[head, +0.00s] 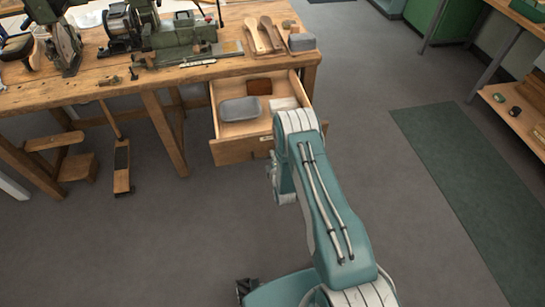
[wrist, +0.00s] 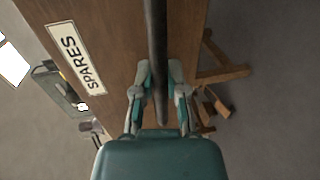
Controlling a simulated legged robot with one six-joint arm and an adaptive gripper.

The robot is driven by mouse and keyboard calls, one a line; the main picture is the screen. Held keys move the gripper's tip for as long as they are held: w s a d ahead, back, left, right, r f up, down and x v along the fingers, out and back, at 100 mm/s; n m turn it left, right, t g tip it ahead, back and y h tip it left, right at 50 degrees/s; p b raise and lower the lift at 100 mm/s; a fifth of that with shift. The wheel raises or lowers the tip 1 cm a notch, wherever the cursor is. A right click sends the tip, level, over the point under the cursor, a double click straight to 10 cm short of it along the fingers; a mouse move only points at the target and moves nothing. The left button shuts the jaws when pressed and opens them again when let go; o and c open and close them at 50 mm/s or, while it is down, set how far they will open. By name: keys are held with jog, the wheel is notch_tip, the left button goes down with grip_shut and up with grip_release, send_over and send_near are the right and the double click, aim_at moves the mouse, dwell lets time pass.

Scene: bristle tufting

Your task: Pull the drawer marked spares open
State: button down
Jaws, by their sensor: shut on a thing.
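The spares drawer (head: 232,151) stands pulled out from under the wooden workbench, and its inside shows in the head view. In the wrist view its wooden front (wrist: 105,30) carries a white label reading SPARES (wrist: 76,60). A dark bar handle (wrist: 157,40) runs along that front. My gripper (wrist: 160,88) is shut on the handle, one finger on each side of it. In the head view my arm hides most of the handle and the right end of the drawer front.
Inside the drawer lie a grey tray (head: 240,109), a brown block (head: 259,87) and a pale item (head: 285,104). The workbench top (head: 130,80) holds machines and wooden tools. A stool (head: 72,160) stands at left. The grey floor (head: 370,75) right of the drawer is clear.

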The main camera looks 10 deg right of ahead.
jog(key=shift+s+f, duration=0.2)
jog(key=shift+f, duration=0.1)
jog(key=c, duration=0.7)
grip_release()
jog(key=shift+w, duration=0.1)
jog(key=shift+o, duration=0.2)
jog(key=shift+r, duration=0.15)
jog(key=shift+w, duration=0.1)
jog(key=v, duration=1.2)
